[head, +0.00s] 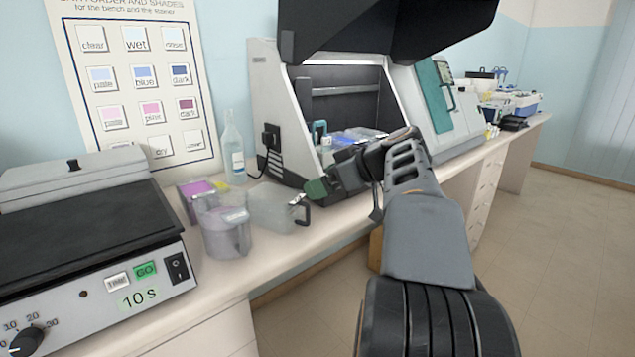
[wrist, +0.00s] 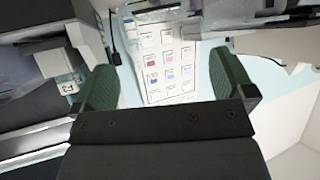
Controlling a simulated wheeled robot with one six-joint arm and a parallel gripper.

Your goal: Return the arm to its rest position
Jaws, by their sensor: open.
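My gripper (wrist: 172,90) shows in the wrist view as two green fingers set wide apart, with nothing between them. Beyond the fingers are the wall chart and the bench. In the head view my gripper (head: 316,190) is at the end of my arm, pointing left, in front of the open staining machine (head: 268,110) and near the clear container with a dark handle. From this view I cannot tell its exact height above the bench.
A hotplate-like device (head: 90,235) with a GO button fills the bench's left. Clear jars (head: 226,235), a handled container (head: 275,208) and a bottle (head: 233,145) stand mid-bench. More equipment (head: 435,100) is at the right. Floor (head: 560,210) right of the bench is clear.

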